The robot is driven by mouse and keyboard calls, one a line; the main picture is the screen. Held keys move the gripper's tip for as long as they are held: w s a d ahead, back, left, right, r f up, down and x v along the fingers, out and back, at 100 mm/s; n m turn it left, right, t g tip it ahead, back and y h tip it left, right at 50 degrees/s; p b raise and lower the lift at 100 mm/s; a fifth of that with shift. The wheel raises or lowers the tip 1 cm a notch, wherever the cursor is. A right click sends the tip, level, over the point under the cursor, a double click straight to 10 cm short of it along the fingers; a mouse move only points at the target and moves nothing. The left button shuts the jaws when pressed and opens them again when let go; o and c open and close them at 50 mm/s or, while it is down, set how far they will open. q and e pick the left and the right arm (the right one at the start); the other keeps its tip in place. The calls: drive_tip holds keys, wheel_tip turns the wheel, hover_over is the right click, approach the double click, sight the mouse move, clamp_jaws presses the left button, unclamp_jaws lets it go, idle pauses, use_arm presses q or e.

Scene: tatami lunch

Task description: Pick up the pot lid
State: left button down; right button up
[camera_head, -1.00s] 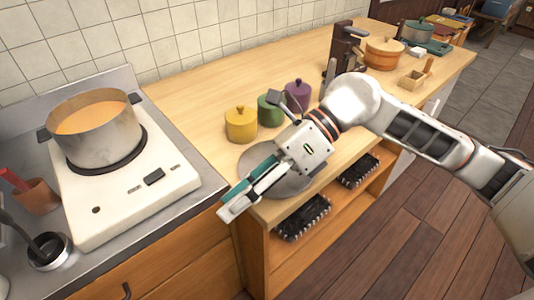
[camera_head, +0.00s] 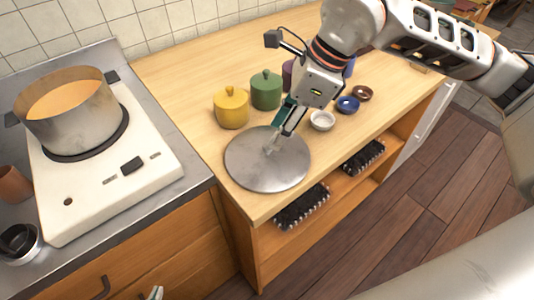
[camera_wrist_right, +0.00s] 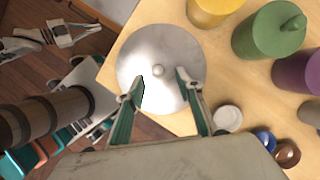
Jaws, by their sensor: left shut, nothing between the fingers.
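The pot lid (camera_head: 262,176) is a round grey metal disc lying flat near the front left corner of the wooden counter. In the right wrist view the lid (camera_wrist_right: 150,45) shows a small round knob (camera_wrist_right: 158,70) near its middle. My right gripper (camera_head: 277,141) points down over the lid. In the right wrist view the right gripper (camera_wrist_right: 160,82) is open, its fingers spread either side of the knob with nothing held; contact with the lid cannot be told. The tip of my left gripper (camera_head: 155,293) shows at the bottom edge of the head view, shut and away from the lid.
Yellow (camera_head: 231,108) and green (camera_head: 266,90) canisters stand behind the lid, with a purple one partly hidden. White (camera_head: 321,120), blue (camera_head: 347,104) and brown (camera_head: 362,93) bowls sit to its right. A pot (camera_head: 68,110) of orange soup stands on the stove at left.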

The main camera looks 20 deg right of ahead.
sight(268, 152)
drive_tip(key=x, duration=0.3)
drive_tip(key=shift+s+a+f, duration=0.15)
drive_tip(key=shift+a+f, duration=0.05)
drive_tip(key=shift+f, duration=0.2)
drive_tip(key=shift+a+f, duration=0.2)
drive_tip(key=shift+f, duration=0.25)
drive_tip(key=shift+r, duration=0.1)
clamp_jaws()
